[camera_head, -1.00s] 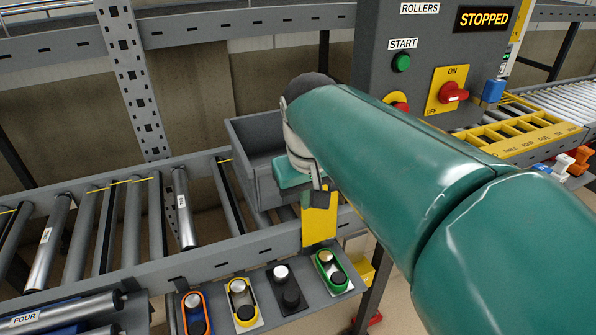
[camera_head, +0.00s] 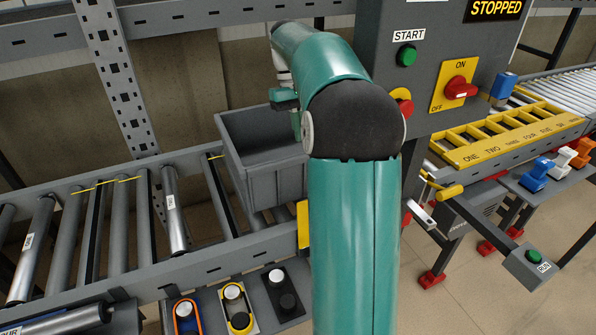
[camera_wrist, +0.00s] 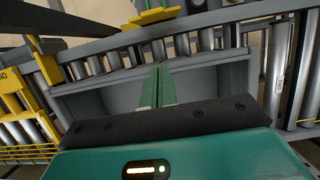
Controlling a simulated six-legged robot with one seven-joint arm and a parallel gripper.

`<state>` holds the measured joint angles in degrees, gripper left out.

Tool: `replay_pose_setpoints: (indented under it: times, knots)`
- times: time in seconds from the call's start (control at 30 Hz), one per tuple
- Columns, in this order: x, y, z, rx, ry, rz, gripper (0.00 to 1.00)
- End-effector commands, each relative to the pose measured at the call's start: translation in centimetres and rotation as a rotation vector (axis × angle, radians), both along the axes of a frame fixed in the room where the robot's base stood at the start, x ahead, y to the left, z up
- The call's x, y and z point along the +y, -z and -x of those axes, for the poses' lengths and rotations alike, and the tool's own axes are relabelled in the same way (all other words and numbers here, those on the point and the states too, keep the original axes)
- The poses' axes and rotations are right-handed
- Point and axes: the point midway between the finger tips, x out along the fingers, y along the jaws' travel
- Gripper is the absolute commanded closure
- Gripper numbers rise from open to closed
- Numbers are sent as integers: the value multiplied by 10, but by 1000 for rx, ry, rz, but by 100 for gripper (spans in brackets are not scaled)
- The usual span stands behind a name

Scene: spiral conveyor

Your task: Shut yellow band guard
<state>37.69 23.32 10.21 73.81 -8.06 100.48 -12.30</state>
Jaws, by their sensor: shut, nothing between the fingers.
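A yellow plate (camera_head: 303,225), which I take to be the band guard, is at the conveyor's near rail beside the grey bin. My arm hides most of it, so I cannot tell whether it is open or shut. In the wrist view a yellow piece (camera_wrist: 155,14) shows at the top, beyond the fingertips; it may be the same plate. My gripper (camera_wrist: 158,70) is shut and empty, with the grey bin (camera_wrist: 105,98) behind it in that view. In the head view my gripper is mostly hidden behind my arm, above the bin (camera_head: 270,180).
A control box carries a green START button (camera_head: 406,55), a red switch (camera_head: 460,88) and a STOPPED sign (camera_head: 496,9). A yellow slotted rack (camera_head: 515,130) stands at right. Banded pulley pairs (camera_head: 237,306) sit below the near rail (camera_head: 195,272). Floor at right is partly clear.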

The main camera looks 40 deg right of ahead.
Motion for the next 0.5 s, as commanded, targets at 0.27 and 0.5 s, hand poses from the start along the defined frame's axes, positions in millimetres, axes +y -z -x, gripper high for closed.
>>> replay_pose_setpoints:
  times: [0.27, 0.5]
  knots:
    - [-8, 16, 12, 11, 17, -9, 100]
    - [-5, 59, 27, 13, 19, -9, 100]
